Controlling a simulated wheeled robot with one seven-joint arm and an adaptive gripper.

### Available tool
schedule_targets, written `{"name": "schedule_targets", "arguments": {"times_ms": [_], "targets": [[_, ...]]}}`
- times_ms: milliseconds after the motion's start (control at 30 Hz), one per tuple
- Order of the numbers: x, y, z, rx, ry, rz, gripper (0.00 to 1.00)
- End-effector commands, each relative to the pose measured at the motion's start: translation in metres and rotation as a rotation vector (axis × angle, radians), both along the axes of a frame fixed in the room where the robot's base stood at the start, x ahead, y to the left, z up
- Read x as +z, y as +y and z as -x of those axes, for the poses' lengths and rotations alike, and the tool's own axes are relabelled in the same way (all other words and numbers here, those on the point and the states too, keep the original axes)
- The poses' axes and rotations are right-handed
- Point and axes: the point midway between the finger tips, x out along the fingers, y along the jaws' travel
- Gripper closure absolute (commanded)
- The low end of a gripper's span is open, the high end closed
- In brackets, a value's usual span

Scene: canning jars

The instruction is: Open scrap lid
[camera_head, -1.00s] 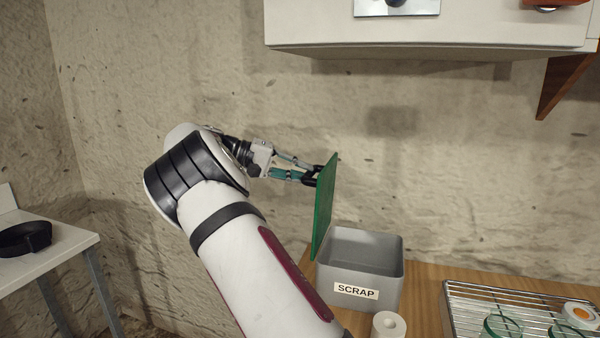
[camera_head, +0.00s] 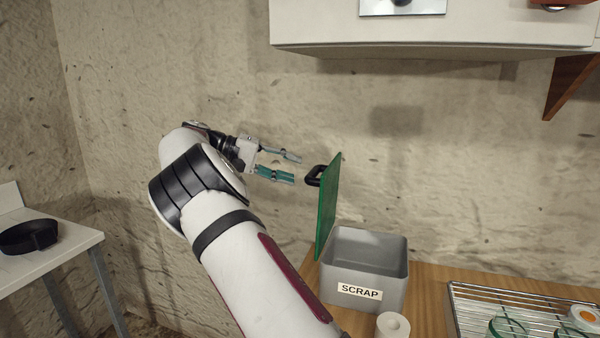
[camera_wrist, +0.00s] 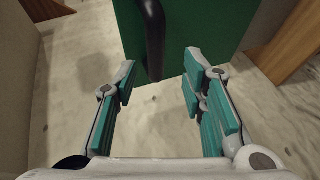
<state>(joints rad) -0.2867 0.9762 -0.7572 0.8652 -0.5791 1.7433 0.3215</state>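The green scrap lid (camera_head: 328,207) stands upright, swung open at the left edge of the grey scrap bin (camera_head: 364,266), whose top is uncovered. A black handle (camera_head: 315,176) sticks out from the lid's left face. My gripper (camera_head: 297,168) is open and empty to the left of the handle, with a gap between fingertips and handle. In the wrist view, the teal-padded fingers (camera_wrist: 158,82) are spread apart, and the handle (camera_wrist: 153,40) and green lid (camera_wrist: 190,25) show beyond them.
A wire rack (camera_head: 480,305) with glass jars stands on the wooden counter (camera_head: 428,300) at the right. A white roll-like cylinder (camera_head: 393,325) is in front of the bin. A white cabinet (camera_head: 430,35) hangs above. A side table (camera_head: 50,252) with a black pan (camera_head: 28,237) is at the left.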

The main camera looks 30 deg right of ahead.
Motion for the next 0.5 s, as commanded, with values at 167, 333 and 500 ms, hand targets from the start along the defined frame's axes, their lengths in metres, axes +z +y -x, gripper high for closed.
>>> {"name": "schedule_targets", "arguments": {"times_ms": [167, 333, 500], "targets": [[0.006, 0.016, -0.009, 0.000, 0.001, 0.001, 0.62], [0.009, 0.023, -0.012, -0.001, 0.000, 0.000, 0.62], [0.010, 0.024, -0.013, 0.000, 0.001, -0.002, 0.62]]}}
